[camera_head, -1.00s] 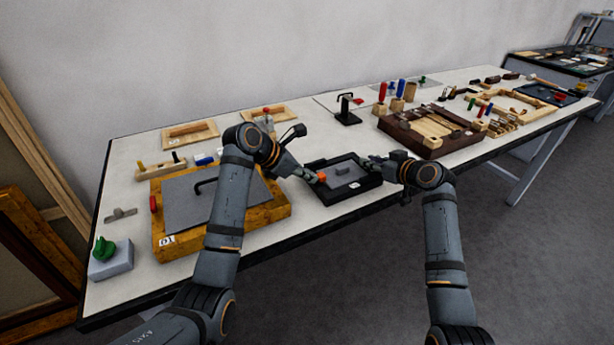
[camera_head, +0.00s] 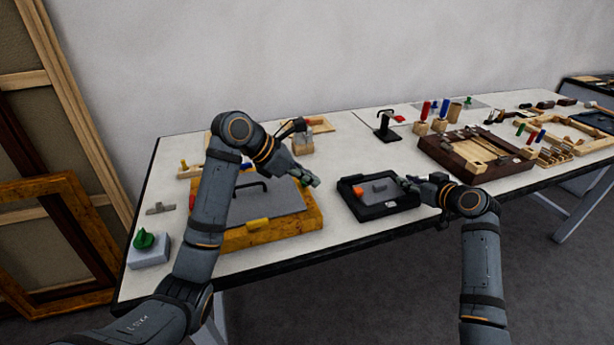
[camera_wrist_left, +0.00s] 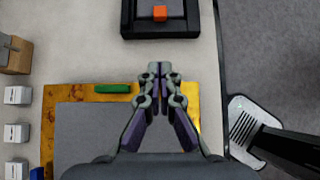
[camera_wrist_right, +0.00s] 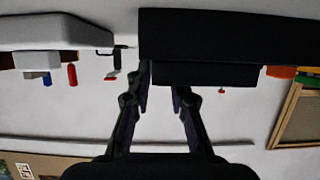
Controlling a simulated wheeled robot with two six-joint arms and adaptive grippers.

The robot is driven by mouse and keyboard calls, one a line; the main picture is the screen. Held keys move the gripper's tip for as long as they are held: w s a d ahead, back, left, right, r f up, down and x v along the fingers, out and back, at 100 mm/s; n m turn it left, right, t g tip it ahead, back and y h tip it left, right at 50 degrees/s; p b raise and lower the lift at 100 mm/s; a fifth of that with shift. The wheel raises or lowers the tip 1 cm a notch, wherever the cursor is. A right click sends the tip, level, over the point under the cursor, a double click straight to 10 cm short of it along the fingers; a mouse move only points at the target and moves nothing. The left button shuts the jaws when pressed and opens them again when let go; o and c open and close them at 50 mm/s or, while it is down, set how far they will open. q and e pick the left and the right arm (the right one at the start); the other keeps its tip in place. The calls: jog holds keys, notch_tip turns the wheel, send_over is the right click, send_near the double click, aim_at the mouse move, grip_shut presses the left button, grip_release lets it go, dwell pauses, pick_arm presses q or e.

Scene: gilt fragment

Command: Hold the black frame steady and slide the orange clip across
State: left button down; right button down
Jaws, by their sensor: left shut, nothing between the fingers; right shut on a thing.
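The black frame (camera_head: 372,212) lies on the white table, with a grey panel and small grey block inside it. The orange clip (camera_head: 358,190) sits at the frame's left inner side; it also shows in the left wrist view (camera_wrist_left: 160,13). My left gripper (camera_head: 314,182) is shut and empty, left of the black frame and apart from it, above the gilt frame's right edge. In the left wrist view its fingertips (camera_wrist_left: 161,70) meet. My right gripper (camera_head: 407,183) is shut on the black frame's right side. The black frame fills the upper middle of the right wrist view (camera_wrist_right: 220,40).
A gilt frame (camera_head: 285,235) with a grey panel and black handle lies under my left arm. A green knob on a grey block (camera_head: 148,252) stands far left. A brown wooden frame (camera_head: 450,150) lies right of the black frame. Bare table lies behind the black frame.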

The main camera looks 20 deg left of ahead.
pick_arm(q)
jog(key=shift+s+a+r, duration=0.25)
jog(key=shift+a+r, duration=0.1)
jog(key=shift+r, duration=0.1)
pick_arm(e)
jog(key=c, duration=1.1)
grip_release()
jog(key=shift+c, duration=0.2)
jog(key=shift+d, duration=0.1)
jog(key=v, duration=1.1)
jog(key=shift+d, duration=0.1)
jog(key=shift+s+d+r, duration=0.1)
jog(key=shift+s, duration=0.3)
